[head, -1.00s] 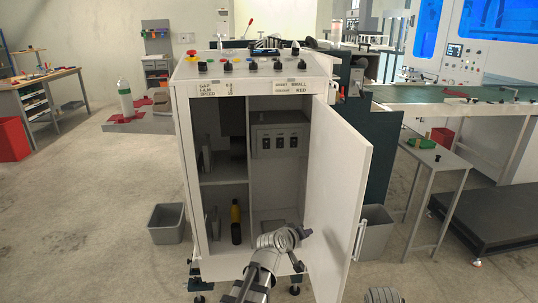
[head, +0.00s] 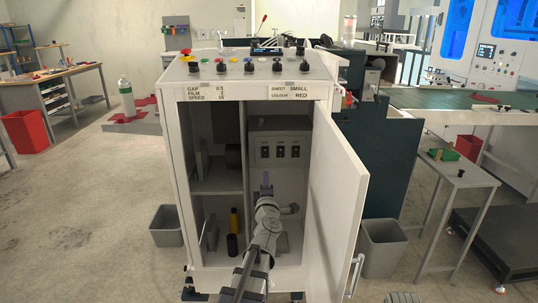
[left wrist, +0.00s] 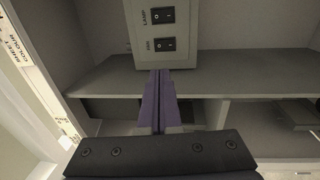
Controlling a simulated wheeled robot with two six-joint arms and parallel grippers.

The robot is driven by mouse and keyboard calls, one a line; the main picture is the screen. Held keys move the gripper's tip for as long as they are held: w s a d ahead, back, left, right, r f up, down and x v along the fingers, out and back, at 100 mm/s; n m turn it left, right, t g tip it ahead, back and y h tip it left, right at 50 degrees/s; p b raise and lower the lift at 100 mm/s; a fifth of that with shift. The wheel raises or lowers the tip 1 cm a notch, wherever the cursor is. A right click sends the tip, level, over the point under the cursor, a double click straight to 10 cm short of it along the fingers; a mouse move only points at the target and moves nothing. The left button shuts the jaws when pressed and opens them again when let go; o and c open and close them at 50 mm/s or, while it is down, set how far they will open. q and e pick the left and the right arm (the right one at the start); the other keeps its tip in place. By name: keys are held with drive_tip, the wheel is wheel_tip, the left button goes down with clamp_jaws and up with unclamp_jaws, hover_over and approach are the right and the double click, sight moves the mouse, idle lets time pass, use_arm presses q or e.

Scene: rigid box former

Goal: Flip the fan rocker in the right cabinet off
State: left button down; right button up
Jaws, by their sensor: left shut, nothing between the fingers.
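The fan rocker (head: 264,152) is the leftmost of three dark rockers on the grey switch box (head: 277,133) inside the cabinet. In the left wrist view the fan rocker (left wrist: 165,44) shows beside the lamp rocker (left wrist: 162,15), both black with white marks. Which way the fan rocker is tipped I cannot tell. My left gripper (head: 267,187) is shut and empty, inside the open cabinet, below the fan rocker. In the left wrist view its purple fingers (left wrist: 159,74) point at the box edge beside the fan rocker; contact is unclear. My right gripper is not in view.
The open cabinet door (head: 338,200) stands to the right of my left arm. A shelf (head: 219,187) and a divider are on the left inside. A yellow bottle (head: 234,220) and a dark cylinder (head: 232,245) stand low in the left bay. Grey bins flank the cabinet.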

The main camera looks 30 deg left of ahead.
sight(265, 149)
use_arm(q)
drive_tip(key=p+x, duration=0.1)
drive_tip(key=x, duration=1.3)
drive_tip(key=shift+p, duration=0.35)
drive_tip(key=shift+w, duration=0.1)
drive_tip(key=shift+w+a+r, duration=0.2)
drive_tip(key=shift+w+r, duration=0.1)
drive_tip(key=shift+s, duration=0.1)
drive_tip(key=shift+s+d, duration=0.1)
